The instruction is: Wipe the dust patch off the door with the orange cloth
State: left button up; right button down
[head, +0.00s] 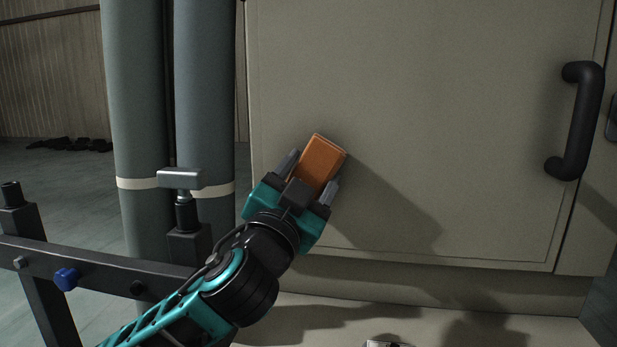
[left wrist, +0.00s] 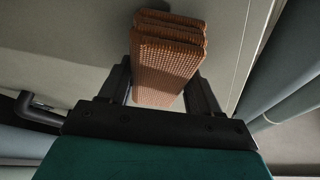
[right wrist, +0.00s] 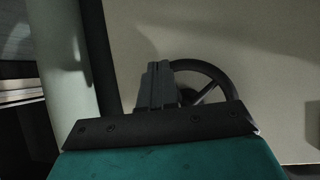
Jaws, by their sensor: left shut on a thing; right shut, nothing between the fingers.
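The orange cloth (head: 321,160) is a folded pad held at the lower left part of the beige door (head: 430,110). My left gripper (head: 313,182) is shut on it, one finger on each side. In the left wrist view the cloth (left wrist: 168,60) shows its layered folds and woven texture, with the door behind it. Whether the cloth touches the door I cannot tell. No dust patch can be made out on the door. My right gripper (right wrist: 158,85) shows only in the right wrist view, shut and empty, with a dark spoked handwheel behind it.
A black handle (head: 577,120) stands out from the door's right side. Two thick grey-green pipes (head: 205,90) run upright left of the door. A dark metal rail (head: 100,262) with a blue knob crosses at lower left. The handwheel (right wrist: 228,82) shows in the right wrist view.

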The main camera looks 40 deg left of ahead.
aim_at(376, 164)
pick_arm(q)
jog(key=shift+w+a, duration=0.15)
jog(key=shift+w, duration=0.15)
dwell(0.4)
jog(key=shift+w+d+r, duration=0.1)
jog(key=shift+w+d, duration=0.1)
jog(key=shift+d, duration=0.2)
jog(key=shift+w+d+p, duration=0.25)
jog(key=shift+w+d, duration=0.2)
jog(key=shift+d, duration=0.4)
jog(key=shift+w+d+p, duration=0.25)
jog(key=shift+w+d, duration=0.15)
jog(key=shift+d, duration=0.45)
jog(key=shift+w+d, duration=0.2)
jog(key=shift+d, duration=0.3)
jog(key=shift+w+d, duration=0.35)
jog(key=shift+d, duration=0.35)
jog(key=shift+w+d, duration=0.3)
jog(key=shift+d, duration=0.35)
jog(key=shift+d+r, duration=0.15)
jog(key=shift+d, duration=0.6)
jog(key=shift+d+r, duration=0.1)
jog(key=shift+d, duration=0.55)
